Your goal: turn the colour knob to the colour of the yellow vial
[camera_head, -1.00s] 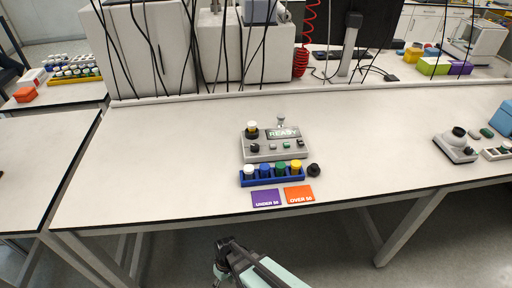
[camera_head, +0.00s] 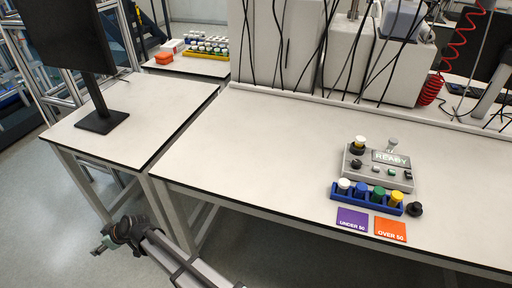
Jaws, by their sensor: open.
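A grey control box (camera_head: 381,181) stands on the long white bench at the right, its screen (camera_head: 391,158) reading READY. A black knob (camera_head: 357,163) is on its left front; I cannot read which colour it points to. A pale-capped vial (camera_head: 359,142) stands in a black holder at the box's back left. The yellow vial (camera_head: 396,198) is at the right end of a blue rack (camera_head: 366,205) in front of the box. My gripper (camera_head: 101,247) is open and empty, far left of the box, over the floor before the benches.
White, blue and green vials share the rack. A loose black piece (camera_head: 414,209) lies right of it. Purple (camera_head: 352,220) and orange (camera_head: 390,230) cards lie in front. A monitor (camera_head: 75,45) stands on the left bench. Hanging cables (camera_head: 327,50) cross the back. The long bench's left half is clear.

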